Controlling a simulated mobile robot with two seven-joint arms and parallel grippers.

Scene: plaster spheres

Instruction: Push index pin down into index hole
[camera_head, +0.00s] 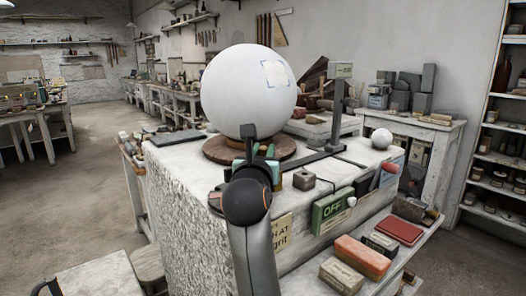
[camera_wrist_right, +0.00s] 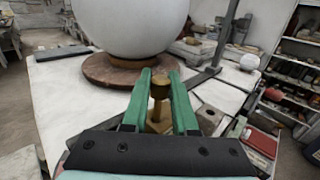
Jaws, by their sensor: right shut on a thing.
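My right gripper (camera_head: 262,163) reaches in from the front to the near edge of the round wooden turntable (camera_head: 222,150). In the right wrist view its two green fingers (camera_wrist_right: 160,76) are closed around the brass index pin, whose round knob (camera_wrist_right: 159,90) shows between them. A brass block or bracket (camera_wrist_right: 158,118) shows below the knob. The index hole is hidden, and I cannot tell how deep the pin sits. A large white plaster sphere (camera_head: 245,88) rests on the turntable. My left gripper does not show clearly in either view.
A dark upright post (camera_head: 338,115) stands right of the sphere. A small white ball (camera_head: 381,138), a metal block (camera_head: 304,179) and a green OFF switch box (camera_head: 333,210) are to the right. An orange brick (camera_head: 362,256) lies on the lower shelf.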

